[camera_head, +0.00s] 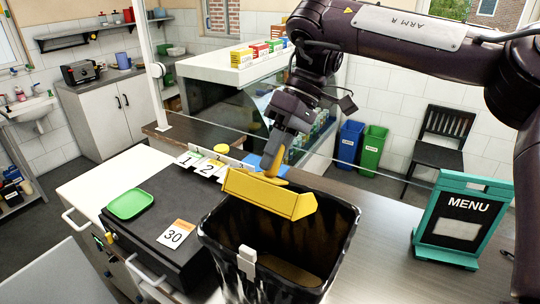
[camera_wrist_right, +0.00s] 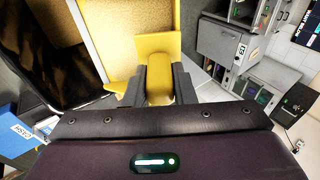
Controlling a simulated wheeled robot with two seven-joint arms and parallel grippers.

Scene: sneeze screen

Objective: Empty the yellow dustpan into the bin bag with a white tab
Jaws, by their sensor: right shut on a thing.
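The yellow dustpan (camera_head: 268,194) is in my right gripper (camera_head: 278,148), which is shut on its handle. The pan is over the back part of the black bin bag (camera_head: 222,242), tilted, its broad wall facing the head camera. The bag is open at the top, with a white tab (camera_head: 246,262) on its front rim. A tan patch shows low inside the bag; I cannot tell what it is. In the right wrist view, the dustpan (camera_wrist_right: 100,28) has a speckled tan surface, and its handle (camera_wrist_right: 160,78) is between my fingers. My left gripper is out of view.
Left of the bag is a dark box (camera_head: 160,235) with a green dish (camera_head: 130,203) and a "30" card (camera_head: 176,234). A clear screen stands behind. A teal menu stand (camera_head: 462,218) is at the right, with bare counter between it and the bag.

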